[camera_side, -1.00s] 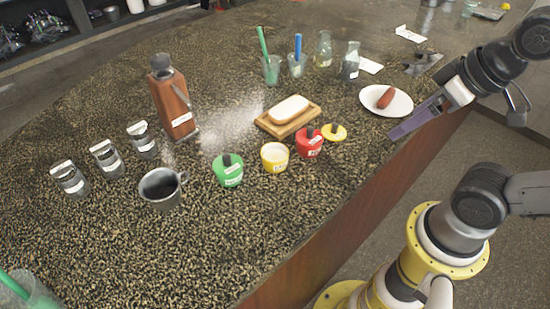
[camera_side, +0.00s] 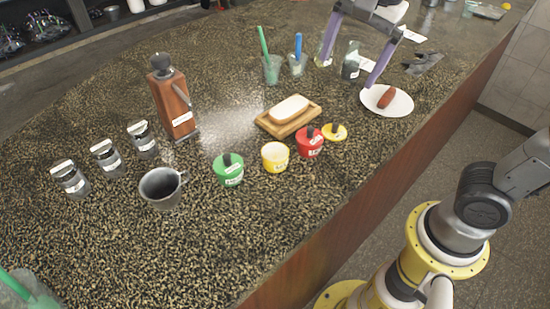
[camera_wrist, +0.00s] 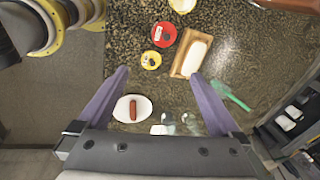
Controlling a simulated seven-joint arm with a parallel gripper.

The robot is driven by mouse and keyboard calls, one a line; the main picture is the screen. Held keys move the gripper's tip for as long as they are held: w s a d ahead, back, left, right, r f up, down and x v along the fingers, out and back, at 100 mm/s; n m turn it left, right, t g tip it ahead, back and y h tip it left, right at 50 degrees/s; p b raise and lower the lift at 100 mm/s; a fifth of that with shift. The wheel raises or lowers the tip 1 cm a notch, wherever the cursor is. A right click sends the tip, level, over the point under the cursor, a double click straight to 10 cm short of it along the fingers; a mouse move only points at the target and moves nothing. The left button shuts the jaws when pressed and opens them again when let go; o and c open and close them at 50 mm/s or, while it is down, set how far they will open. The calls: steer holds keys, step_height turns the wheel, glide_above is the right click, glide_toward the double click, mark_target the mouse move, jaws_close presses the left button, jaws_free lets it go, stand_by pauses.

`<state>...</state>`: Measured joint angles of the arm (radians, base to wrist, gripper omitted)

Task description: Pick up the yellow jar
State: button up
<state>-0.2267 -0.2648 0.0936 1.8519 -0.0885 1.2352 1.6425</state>
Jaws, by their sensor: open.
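The yellow jar (camera_side: 275,157) stands upright on the speckled counter in the side view, between the green jar (camera_side: 229,170) and the red jar (camera_side: 309,142). It looks uncovered, with a pale inside. A yellow lid (camera_side: 335,132) with a dark knob lies just right of the red jar. In the wrist view the yellow jar (camera_wrist: 182,5) is cut by the top edge, and the yellow lid (camera_wrist: 151,60) lies below the red jar (camera_wrist: 163,35). My gripper (camera_side: 346,73) is open and empty, above the far right part of the counter, well away from the yellow jar.
A wooden board (camera_side: 266,122) with a white block sits behind the jars. A white plate (camera_side: 399,104) with a sausage (camera_side: 386,97) is at right. Glass flasks and cups stand behind. A grey mug (camera_side: 159,187) and wooden grinder (camera_side: 172,101) are at left.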

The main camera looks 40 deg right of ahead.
steer(key=m+g, duration=0.1)
steer(key=g, duration=0.1)
glide_above(275, 152)
steer(key=s, duration=0.3)
step_height(275, 152, down, 4)
steer(key=shift+n+g+h, duration=0.3)
steer(key=shift+n+h, duration=0.2)
steer(key=shift+n, duration=0.1)
steer(key=a+f, duration=0.1)
steer(key=f, duration=0.3)
steer(key=a+f, duration=0.1)
steer(key=f, duration=0.3)
steer(key=w+f, duration=0.1)
steer(key=f, duration=0.3)
steer(key=shift+a, duration=0.4)
steer(key=shift+w+d+f, duration=0.1)
steer(key=shift+d+f, duration=0.1)
steer(key=shift+f, duration=0.65)
steer(key=shift+d+f, duration=0.15)
steer(key=shift+f, duration=0.75)
steer(key=shift+w+d+f, duration=0.1)
steer(key=shift+d+f, duration=0.1)
steer(key=shift+f, duration=0.65)
steer(key=c, duration=1.5)
steer(key=shift+c, duration=0.2)
steer(key=shift+r, duration=0.2)
